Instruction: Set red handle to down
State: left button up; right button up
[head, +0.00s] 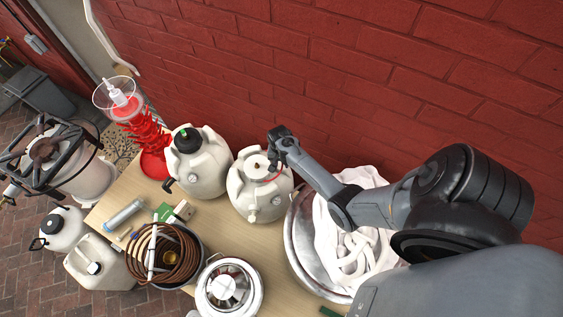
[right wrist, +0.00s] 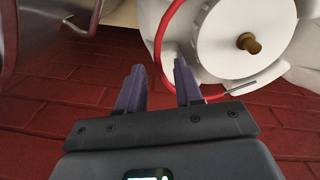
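The red handle (right wrist: 157,45) is a thin curved loop around the white cap (right wrist: 232,35) of a jug. In the head view the handle (head: 268,180) is a small red line on top of the cream jug (head: 262,204), the right-hand one of two against the wall. My right gripper (head: 273,162) is above this jug, close to the cap. In the right wrist view its two fingers (right wrist: 160,80) are apart. The loop passes in the picture between the fingertips and behind the right finger; I cannot tell whether they touch. My left gripper is not in view.
A second cream jug (head: 198,165) with a black cap stands left of it. A metal tub (head: 303,235) with white cloth (head: 345,240) is on the right. A copper coil (head: 165,255) and a steel pot (head: 228,290) are in front. The brick wall (head: 300,70) is close behind.

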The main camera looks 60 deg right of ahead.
jog(key=shift+r, duration=0.5)
notch_tip(320, 180, up, 10)
jog(key=shift+w, duration=0.25)
jog(key=shift+s+a+f, duration=0.1)
jog(key=shift+f, duration=0.05)
